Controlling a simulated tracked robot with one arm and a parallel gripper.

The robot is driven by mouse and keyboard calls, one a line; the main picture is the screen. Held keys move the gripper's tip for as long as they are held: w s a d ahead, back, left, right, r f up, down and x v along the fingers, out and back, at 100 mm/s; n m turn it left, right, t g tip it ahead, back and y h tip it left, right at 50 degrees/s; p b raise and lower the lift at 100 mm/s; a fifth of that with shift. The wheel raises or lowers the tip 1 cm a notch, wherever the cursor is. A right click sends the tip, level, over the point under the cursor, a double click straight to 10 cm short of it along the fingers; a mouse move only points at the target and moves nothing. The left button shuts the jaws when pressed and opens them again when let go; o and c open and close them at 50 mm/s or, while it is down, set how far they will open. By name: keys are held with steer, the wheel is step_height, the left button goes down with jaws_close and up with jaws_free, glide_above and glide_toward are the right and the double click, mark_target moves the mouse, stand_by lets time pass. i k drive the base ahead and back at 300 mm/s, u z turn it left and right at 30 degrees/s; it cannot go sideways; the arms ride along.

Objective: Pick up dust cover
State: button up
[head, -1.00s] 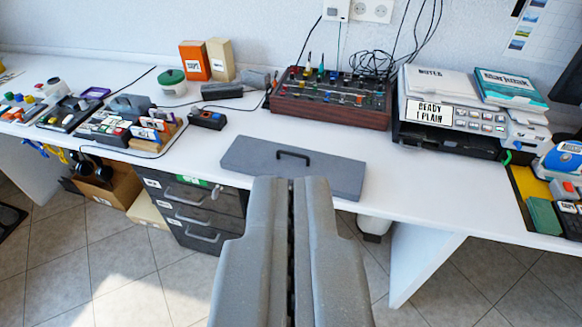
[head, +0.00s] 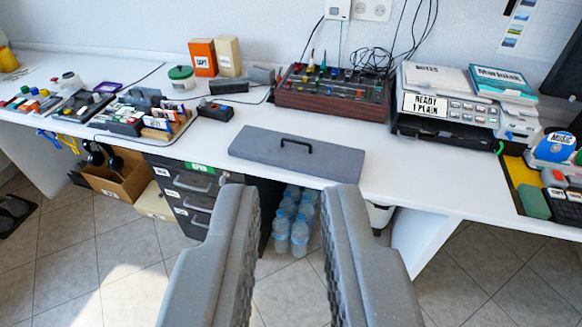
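The dust cover (head: 262,151) looks like a flat grey slab with a black bar handle (head: 296,144) on top. It lies on the white desk, along the front edge, near the middle of the view. My gripper (head: 293,190) is open and empty. Its two grey fingers are spread in the foreground, nearer to me than the cover and below it in the picture. They appear apart from the cover. The whole handle is visible.
A mixer with a wooden front (head: 330,103) stands behind the cover, with a printer (head: 447,125) to the right. A small black device (head: 215,110) and a tray of cards sit left. Water bottles (head: 299,222) and a drawer unit (head: 190,192) are under the desk.

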mark_target(337, 162)
steer(key=u, duration=0.1)
steer(key=k, duration=0.25)
steer(key=u, duration=0.7)
steer(key=i, duration=1.65)
steer(key=z, duration=1.9)
steer(key=i, duration=0.6)
steer(key=u, duration=0.15)
steer(key=k, duration=0.45)
steer(key=z, duration=0.05)
